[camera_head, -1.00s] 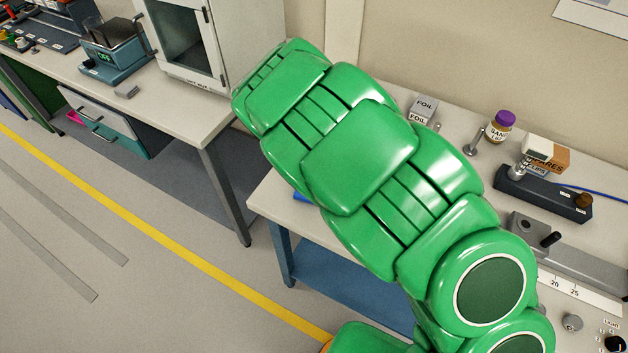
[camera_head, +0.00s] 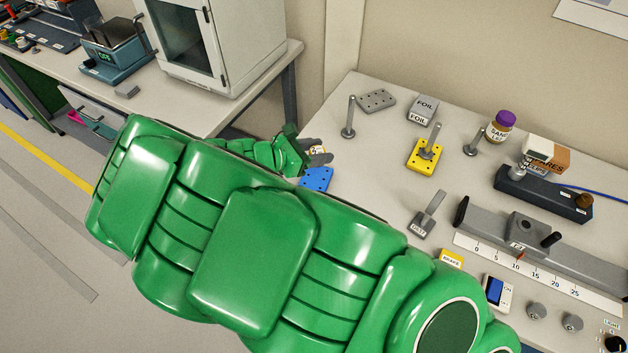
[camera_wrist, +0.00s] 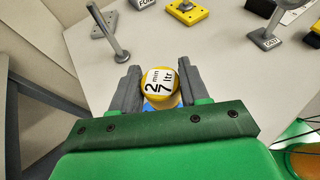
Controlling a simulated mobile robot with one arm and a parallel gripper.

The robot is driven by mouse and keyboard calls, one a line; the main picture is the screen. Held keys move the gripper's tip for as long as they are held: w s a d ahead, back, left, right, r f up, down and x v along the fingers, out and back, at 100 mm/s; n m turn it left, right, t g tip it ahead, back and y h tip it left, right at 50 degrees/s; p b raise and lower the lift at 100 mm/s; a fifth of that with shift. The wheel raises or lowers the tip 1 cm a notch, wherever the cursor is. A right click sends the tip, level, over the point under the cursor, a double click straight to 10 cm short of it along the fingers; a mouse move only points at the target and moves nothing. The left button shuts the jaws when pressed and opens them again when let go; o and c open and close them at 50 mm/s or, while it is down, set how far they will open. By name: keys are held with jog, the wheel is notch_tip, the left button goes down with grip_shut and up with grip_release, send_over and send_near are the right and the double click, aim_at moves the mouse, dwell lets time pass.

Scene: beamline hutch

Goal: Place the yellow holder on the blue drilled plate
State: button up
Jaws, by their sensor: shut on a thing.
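The yellow holder (camera_wrist: 160,84) is a round yellow piece with a white label carrying black numbers and letters. My gripper (camera_wrist: 158,88) is shut on it, with one grey finger on each side. In the head view the gripper (camera_head: 318,150) and a small part of the holder show behind my green arm. The blue drilled plate (camera_head: 316,179) lies on the bench near its left edge, just below the gripper in the picture and partly covered by my arm. In the wrist view a little blue shows under the holder. I cannot tell whether holder and plate touch.
A post on a base (camera_head: 348,130) and a grey drilled plate (camera_head: 376,101) stand behind. A yellow drilled plate (camera_head: 422,163) with a post, a foil box (camera_head: 422,110) and a grey tagged piece (camera_head: 424,226) are to the right. A scaled rail (camera_head: 540,270) lies farther right.

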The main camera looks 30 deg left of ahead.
aim_at(314, 182)
jog(key=shift+s+a+f, duration=0.15)
jog(key=shift+s+a, duration=0.15)
jog(key=shift+f, duration=3.85)
jog(key=shift+f, duration=0.1)
jog(key=o, duration=1.1)
jog(key=v, duration=1.2)
jog(key=shift+d, duration=0.1)
